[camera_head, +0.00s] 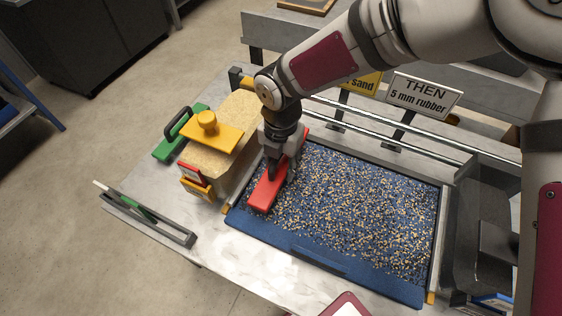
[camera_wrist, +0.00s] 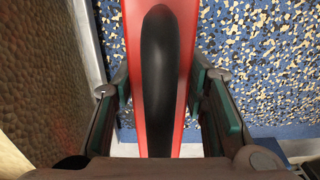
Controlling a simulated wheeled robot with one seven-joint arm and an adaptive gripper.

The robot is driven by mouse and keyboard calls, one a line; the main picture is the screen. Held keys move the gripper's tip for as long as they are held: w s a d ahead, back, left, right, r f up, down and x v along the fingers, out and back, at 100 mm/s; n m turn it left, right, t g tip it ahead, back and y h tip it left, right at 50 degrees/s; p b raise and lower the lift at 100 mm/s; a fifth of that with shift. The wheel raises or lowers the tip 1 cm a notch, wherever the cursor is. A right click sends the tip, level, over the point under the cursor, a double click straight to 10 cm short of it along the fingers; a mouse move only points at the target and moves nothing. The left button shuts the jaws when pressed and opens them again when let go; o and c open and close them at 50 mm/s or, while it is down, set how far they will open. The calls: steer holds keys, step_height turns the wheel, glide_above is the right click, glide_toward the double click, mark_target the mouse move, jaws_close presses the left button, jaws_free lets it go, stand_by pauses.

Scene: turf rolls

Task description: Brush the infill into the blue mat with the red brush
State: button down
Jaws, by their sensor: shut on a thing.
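The blue mat (camera_head: 262,233) lies in a tray on the table, and tan and dark infill grains (camera_head: 370,215) are spread over most of it. The front strip of the mat is mostly bare. The red brush (camera_head: 266,191) is over the left edge of the mat. My gripper (camera_head: 280,170) is shut on the brush from above. In the wrist view the brush (camera_wrist: 131,60) with its black grip (camera_wrist: 158,80) sits between the fingers. The brush's underside is hidden, so I cannot tell whether it touches the mat. Speckled infill (camera_wrist: 265,60) shows to its right.
A dark frame-like tool (camera_head: 150,220) lies at the table's left edge. A metal rail (camera_head: 380,122) and signs (camera_head: 424,93) stand behind the mat.

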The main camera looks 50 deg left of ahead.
mark_target(304, 186)
steer(key=shift+f+b, duration=1.2)
steer(key=shift+f, duration=0.25)
stand_by(0.8)
steer(key=shift+d, duration=0.15)
steer(key=shift+w+d, duration=0.5)
steer(key=shift+d, duration=0.4)
steer(key=shift+w+d, duration=0.45)
steer(key=shift+d, duration=0.45)
steer(key=shift+w+d, duration=0.5)
steer(key=shift+d, duration=0.4)
steer(key=shift+s+a+b, duration=0.2)
steer(key=shift+s+a, duration=0.25)
steer(key=shift+a, duration=0.45)
steer(key=shift+s+a+b, duration=0.15)
steer(key=shift+s+a, duration=0.35)
steer(key=shift+a, duration=0.35)
steer(key=shift+s+a+b, duration=0.2)
steer(key=shift+s+a, duration=0.25)
steer(key=shift+a, duration=0.45)
steer(key=shift+s+a, duration=0.1)
steer(key=shift+a, duration=0.1)
steer(key=shift+d, duration=0.1)
